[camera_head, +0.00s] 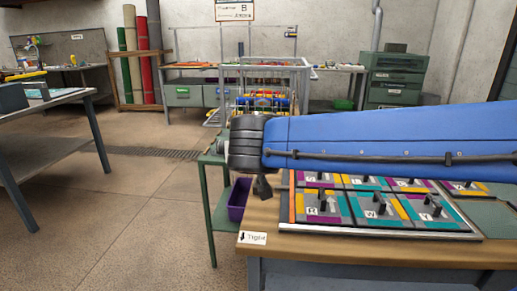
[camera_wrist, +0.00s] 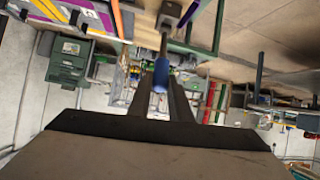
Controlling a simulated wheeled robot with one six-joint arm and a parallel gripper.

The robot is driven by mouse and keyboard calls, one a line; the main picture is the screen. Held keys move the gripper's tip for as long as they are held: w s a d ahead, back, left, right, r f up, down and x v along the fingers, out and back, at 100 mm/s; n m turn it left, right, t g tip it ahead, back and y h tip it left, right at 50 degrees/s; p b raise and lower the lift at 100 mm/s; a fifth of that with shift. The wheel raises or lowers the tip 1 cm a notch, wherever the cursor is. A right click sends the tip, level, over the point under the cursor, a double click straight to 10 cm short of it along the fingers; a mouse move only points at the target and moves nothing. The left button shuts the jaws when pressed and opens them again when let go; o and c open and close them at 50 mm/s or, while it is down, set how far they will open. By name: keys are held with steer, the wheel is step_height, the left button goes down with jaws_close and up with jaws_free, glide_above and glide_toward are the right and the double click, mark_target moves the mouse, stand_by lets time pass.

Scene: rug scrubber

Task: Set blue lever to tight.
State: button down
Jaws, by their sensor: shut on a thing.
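In the wrist view my gripper (camera_wrist: 161,88) is shut on the blue grip of the blue lever (camera_wrist: 161,72). The lever's thin dark shaft runs up in that picture from between the fingers to a dark mount (camera_wrist: 169,14). In the head view my blue arm reaches across from the right, and I cannot make out the fingers or the blue grip there. A white label (camera_head: 253,238) reading "Tight", with a black arrow pointing downward, is on the near left corner of the wooden bench (camera_head: 345,249).
A panel of coloured squares with black levers (camera_head: 380,207) lies on the bench below my arm. A purple bin (camera_head: 239,199) sits on a green stand to the left. Another table (camera_head: 45,103) stands at far left, with open floor (camera_head: 130,200) between.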

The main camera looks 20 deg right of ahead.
steer(key=shift+s+a+f+t+h, duration=0.2)
steer(key=shift+s+f+t, duration=0.1)
steer(key=shift+s+t, duration=0.15)
steer(key=shift+s+a+f+t+h, duration=0.15)
steer(key=shift+s+f+t, duration=0.1)
steer(key=shift+s+t, duration=0.2)
steer(key=shift+f, duration=0.1)
steer(key=c, duration=1.6)
jaws_free()
steer(key=shift+v, duration=8.7)
